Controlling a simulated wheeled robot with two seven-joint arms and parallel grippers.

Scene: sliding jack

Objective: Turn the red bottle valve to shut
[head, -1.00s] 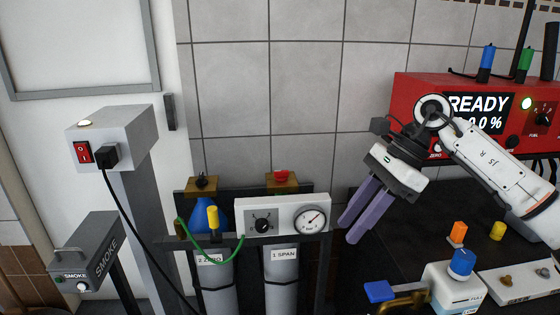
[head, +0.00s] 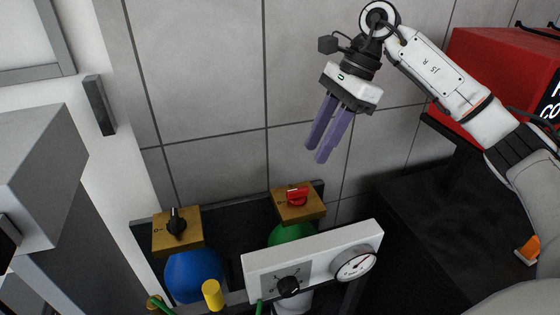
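The red bottle valve (head: 297,195) is a red knob on a brass block (head: 299,209), above a green-topped bottle (head: 291,234) in the head view. My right gripper (head: 317,156) hangs above it and slightly right, with its two purple fingers pointing down and a narrow gap between them. Nothing is held, and the fingers are apart from the valve. A black valve knob (head: 176,222) sits on a second brass block at left, above a blue-topped bottle (head: 193,274). My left gripper is not in view.
A white panel (head: 262,263) with a black dial and a round gauge (head: 355,263) stands in front of the bottles. A yellow cylinder (head: 212,294) is near the blue bottle. A red machine (head: 490,70) stands right. A grey box (head: 35,175) is at left.

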